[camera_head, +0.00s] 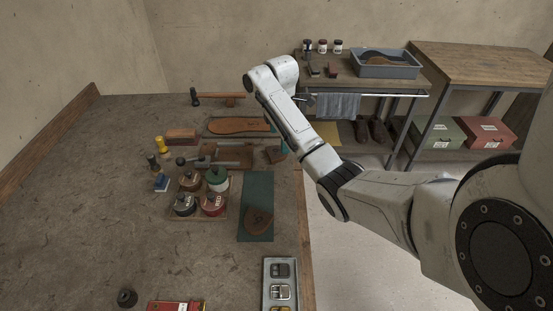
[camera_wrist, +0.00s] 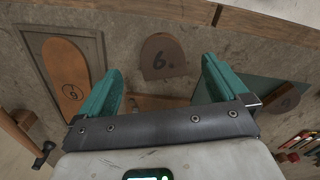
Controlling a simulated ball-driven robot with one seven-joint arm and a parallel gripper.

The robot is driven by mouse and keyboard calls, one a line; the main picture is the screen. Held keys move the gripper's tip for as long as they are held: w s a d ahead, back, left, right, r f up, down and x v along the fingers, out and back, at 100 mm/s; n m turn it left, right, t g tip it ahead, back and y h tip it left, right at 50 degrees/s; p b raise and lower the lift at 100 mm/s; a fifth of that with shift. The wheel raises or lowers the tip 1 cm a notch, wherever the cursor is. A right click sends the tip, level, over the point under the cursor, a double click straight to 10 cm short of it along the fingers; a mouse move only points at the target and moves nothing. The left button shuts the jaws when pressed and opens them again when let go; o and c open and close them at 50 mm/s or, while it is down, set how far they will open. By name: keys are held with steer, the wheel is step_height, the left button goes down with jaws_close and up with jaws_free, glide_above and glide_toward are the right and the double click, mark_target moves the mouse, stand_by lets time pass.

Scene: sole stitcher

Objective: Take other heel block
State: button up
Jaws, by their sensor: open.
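In the head view, this brown heel block (camera_head: 276,155) seems to lie near the bench's right edge. My gripper (camera_wrist: 162,70) is open and empty, with a teal finger on each side. In the head view my arm hides most of it. Another brown heel block (camera_head: 258,219) lies on the dark green mat (camera_head: 257,187); it also shows at right in the wrist view (camera_wrist: 287,97).
An orange-brown sole (camera_head: 240,125) lies in a flat holder behind. Several pots, including a red one (camera_head: 213,204), stand in a wooden tray left of the mat. A metal tray (camera_head: 267,303) is at the front. The bench's left part is clear. A side table holds a grey bin (camera_head: 385,70).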

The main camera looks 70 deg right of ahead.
mark_target(278, 151)
steer(key=shift+w+a+f+p, duration=0.15)
steer(key=shift+f+p, duration=0.1)
steer(key=shift+f, duration=1)
steer(key=shift+a+f+p, duration=0.15)
steer(key=shift+f+p, duration=0.1)
steer(key=shift+f, duration=1)
steer(key=c, duration=1.1)
steer(key=shift+r, duration=0.15)
